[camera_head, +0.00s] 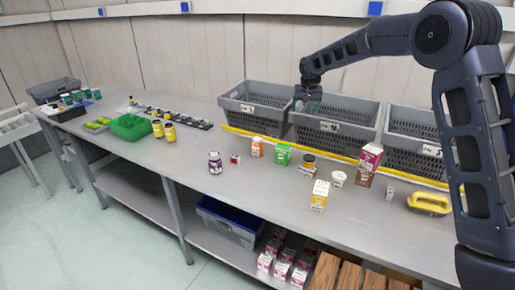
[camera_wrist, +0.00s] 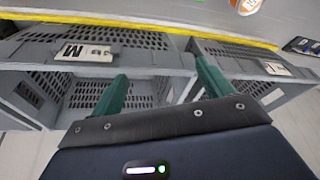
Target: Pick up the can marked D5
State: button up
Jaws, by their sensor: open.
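No marking D5 can be read in either view, so I cannot tell which can bears it. A dark-topped can (camera_head: 307,161) stands on the bench by a small box, and a white tub (camera_head: 338,178) is to its right. A dark jar (camera_head: 215,162) with a pale label stands further left. My gripper (camera_head: 308,104) is above the grey totes at the bench's back. In the wrist view its green fingers (camera_wrist: 161,85) are spread apart with nothing between them. A round orange and white thing (camera_wrist: 246,5) is cut off at that view's top edge.
Grey totes (camera_head: 334,142) line the back behind a yellow strip (camera_head: 330,153). A yellow object (camera_head: 429,204) lies at right. The front left-centre of the bench is clear.

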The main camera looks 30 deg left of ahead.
jog(key=n, duration=0.1)
send_over(257, 139)
jog(key=s+d, duration=0.1)
jog(key=s, duration=0.1)
notch_tip(257, 139, down, 13)
jog(key=x, duration=0.5)
jog(key=shift+w+f, duration=0.1)
jog(key=shift+f, duration=0.15)
jog(key=shift+s+x, duration=0.15)
jog(key=shift+x, duration=1.15)
jog(key=shift+s+x, duration=0.15)
jog(key=shift+x, duration=1.15)
jog(key=shift+d+f, duration=0.1)
jog(key=shift+d, duration=0.05)
jog(key=c, duration=1.3)
